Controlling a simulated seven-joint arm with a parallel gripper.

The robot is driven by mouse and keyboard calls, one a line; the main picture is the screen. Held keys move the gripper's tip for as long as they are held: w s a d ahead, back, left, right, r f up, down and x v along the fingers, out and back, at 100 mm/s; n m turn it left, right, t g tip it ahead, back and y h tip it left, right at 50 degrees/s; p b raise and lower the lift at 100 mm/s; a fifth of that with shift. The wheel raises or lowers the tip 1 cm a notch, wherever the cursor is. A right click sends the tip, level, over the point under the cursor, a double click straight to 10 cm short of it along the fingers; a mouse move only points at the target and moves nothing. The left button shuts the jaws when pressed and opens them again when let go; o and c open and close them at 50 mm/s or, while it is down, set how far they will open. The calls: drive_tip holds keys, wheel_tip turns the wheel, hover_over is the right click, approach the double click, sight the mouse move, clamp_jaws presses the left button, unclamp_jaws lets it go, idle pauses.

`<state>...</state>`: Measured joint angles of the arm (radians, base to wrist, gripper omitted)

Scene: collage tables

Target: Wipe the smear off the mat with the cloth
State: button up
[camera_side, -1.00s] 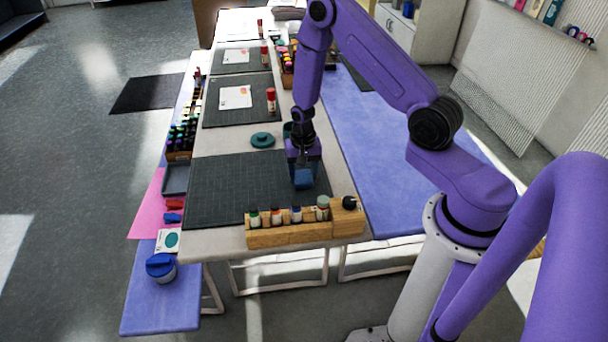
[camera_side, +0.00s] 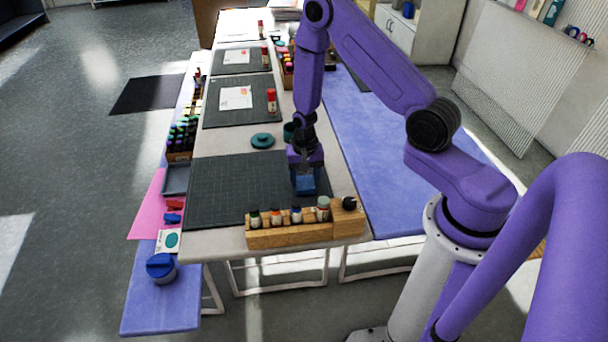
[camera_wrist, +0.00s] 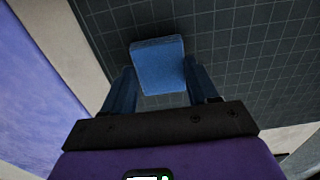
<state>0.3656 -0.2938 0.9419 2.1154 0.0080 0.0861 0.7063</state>
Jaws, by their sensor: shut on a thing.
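My gripper (camera_side: 304,176) is at the right end of the near dark cutting mat (camera_side: 225,190), low over its surface. In the wrist view the blue cloth (camera_wrist: 158,66), a folded block, is between the fingertips of my gripper (camera_wrist: 160,82). My gripper is shut on it. The cloth also shows below the fingers in the side view (camera_side: 304,185). I cannot tell whether it touches the mat. The mat (camera_wrist: 255,60) has a pale grid in the wrist view. No smear can be made out in either view; my gripper and the cloth hide part of the mat.
A wooden rack (camera_side: 290,236) with several small bottles stands along the near table edge, close to my gripper. A teal round lid (camera_side: 262,140) lies behind the mat. A red-capped glue stick (camera_side: 271,100) stands farther back. The mat's left part is clear.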

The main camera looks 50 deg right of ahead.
drive_tip(key=shift+s+a+r, duration=0.1)
drive_tip(key=shift+s+a, duration=0.4)
drive_tip(key=shift+s, duration=0.05)
drive_tip(key=shift+r, duration=2.5)
